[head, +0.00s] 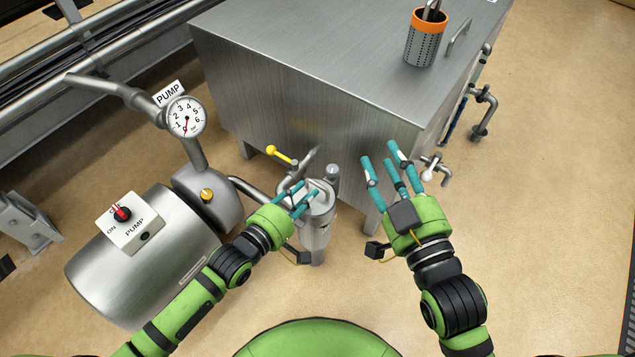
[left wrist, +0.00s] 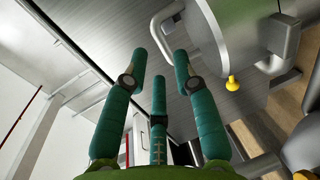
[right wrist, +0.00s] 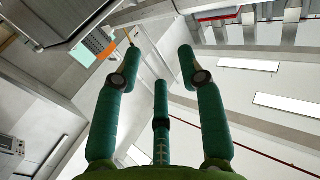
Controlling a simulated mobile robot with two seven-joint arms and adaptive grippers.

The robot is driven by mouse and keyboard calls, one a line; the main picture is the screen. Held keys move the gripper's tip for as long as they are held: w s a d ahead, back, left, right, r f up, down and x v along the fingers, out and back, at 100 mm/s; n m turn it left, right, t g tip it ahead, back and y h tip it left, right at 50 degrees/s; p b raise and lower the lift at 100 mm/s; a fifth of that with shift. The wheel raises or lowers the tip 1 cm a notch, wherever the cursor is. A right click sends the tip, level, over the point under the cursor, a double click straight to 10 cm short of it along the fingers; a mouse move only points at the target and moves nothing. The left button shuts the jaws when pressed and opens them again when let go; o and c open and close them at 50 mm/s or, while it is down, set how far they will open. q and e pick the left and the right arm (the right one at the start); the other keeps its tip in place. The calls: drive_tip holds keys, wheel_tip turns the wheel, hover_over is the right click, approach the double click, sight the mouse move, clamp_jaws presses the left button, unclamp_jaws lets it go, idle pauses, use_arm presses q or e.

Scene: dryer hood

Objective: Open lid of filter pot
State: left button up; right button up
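The filter pot (head: 315,232) is a small upright steel cylinder in front of the large steel tank, with its lid (head: 322,199) on top. My left gripper (head: 297,190) is at the lid in the head view, its teal fingers spread over the lid's left side. Whether they touch it I cannot tell. In the left wrist view its fingers (left wrist: 160,75) are apart with nothing between them. My right gripper (head: 385,165) is open and empty, raised to the right of the pot. Its spread fingers also show in the right wrist view (right wrist: 160,75).
The steel tank (head: 300,60) fills the back, with an orange-rimmed perforated cup (head: 425,40) on it. A pump (head: 150,250) with a gauge (head: 186,117) stands left. A yellow-handled valve (head: 279,155) is behind the pot; a white-handled valve (head: 430,172) is right. Floor at right (head: 560,200) is clear.

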sight(316, 184)
use_arm(q)
drive_tip(key=b+x, duration=0.1)
drive_tip(key=x, duration=0.4)
drive_tip(key=shift+f+b, duration=0.1)
drive_tip(key=shift+b, duration=0.3)
drive_tip(key=shift+w+d, duration=0.1)
drive_tip(key=shift+w, duration=0.1)
use_arm(e)
drive_tip(key=s+a+r+n+t+y, duration=0.2)
drive_tip(key=s+r+t+y, duration=0.3)
drive_tip(key=r, duration=0.6)
drive_tip(key=shift+t, duration=0.5)
drive_tip(key=shift+s+a, duration=0.1)
use_arm(q)
clamp_jaws()
